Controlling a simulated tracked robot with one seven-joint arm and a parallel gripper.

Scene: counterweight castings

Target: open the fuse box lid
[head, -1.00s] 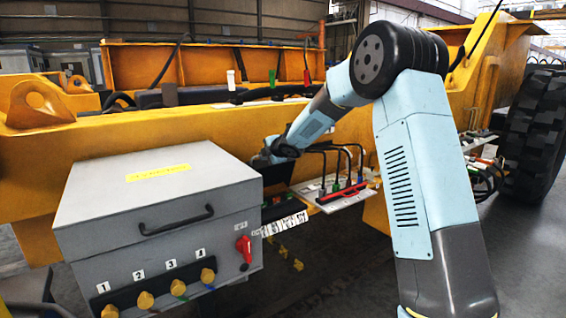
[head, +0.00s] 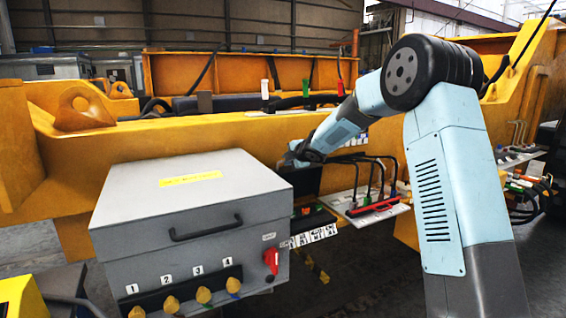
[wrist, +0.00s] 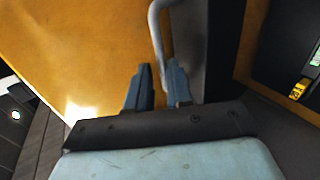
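The fuse box (head: 312,219) is a low dark box beside the yellow frame, partly hidden behind the grey cabinet, with small coloured parts inside. Its dark lid (head: 307,180) stands raised, roughly upright. My gripper (head: 296,154) is at the lid's upper left, its fingers too small to make out there. In the wrist view my gripper's two fingers (wrist: 157,82) are apart, beside the dark lid edge (wrist: 221,50). A grey bar handle (wrist: 157,30) runs down to the right finger; I cannot tell whether they touch. The box interior with yellow and green parts (wrist: 299,89) is at right.
A large grey cabinet (head: 190,205) with a black handle, numbered yellow knobs and a red switch stands in front at left. Black cables on a white plate (head: 368,207) with a red bar are right of the fuse box. The yellow frame (head: 65,170) runs behind.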

